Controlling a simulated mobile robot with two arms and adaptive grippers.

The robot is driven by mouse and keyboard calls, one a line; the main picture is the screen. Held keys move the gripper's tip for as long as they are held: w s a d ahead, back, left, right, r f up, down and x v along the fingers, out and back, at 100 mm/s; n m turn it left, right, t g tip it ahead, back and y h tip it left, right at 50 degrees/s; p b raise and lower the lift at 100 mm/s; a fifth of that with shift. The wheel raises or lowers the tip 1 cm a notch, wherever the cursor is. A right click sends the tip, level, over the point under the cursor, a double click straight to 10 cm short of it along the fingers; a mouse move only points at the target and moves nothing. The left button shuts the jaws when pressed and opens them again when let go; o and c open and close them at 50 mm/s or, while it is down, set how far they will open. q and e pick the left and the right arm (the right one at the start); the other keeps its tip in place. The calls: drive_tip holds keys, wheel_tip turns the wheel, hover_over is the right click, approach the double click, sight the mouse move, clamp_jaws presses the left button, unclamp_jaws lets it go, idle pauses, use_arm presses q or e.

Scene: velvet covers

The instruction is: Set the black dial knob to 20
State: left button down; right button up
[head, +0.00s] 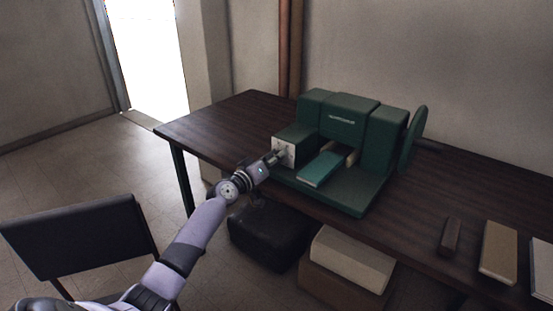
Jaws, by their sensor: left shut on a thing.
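A green machine (345,117) stands on the dark wooden table. A pale dial plate (291,142) with small markings is on the left front of the machine. My left gripper (277,158) reaches in from the lower left and is shut at the plate, on what appears to be the black dial knob. The gripper covers the knob, and the knob's setting and the numbers are too small to read. My right gripper is not in view.
A teal book-like piece (322,168) lies in the machine's front opening. A dark block (450,236) and a tan book (498,251) lie on the table (222,128) at right. A black chair (82,237), a dark pouf (262,237) and a box with a pale top (352,259) stand below.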

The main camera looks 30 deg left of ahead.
use_arm(q)
drive_tip(key=shift+n, duration=2.3)
drive_tip(key=c, duration=1.3)
unclamp_jaws()
drive_tip(key=shift+s, duration=0.1)
drive_tip(key=s+a, duration=0.1)
drive_tip(key=s, duration=1.1)
drive_tip(key=shift+w, duration=0.1)
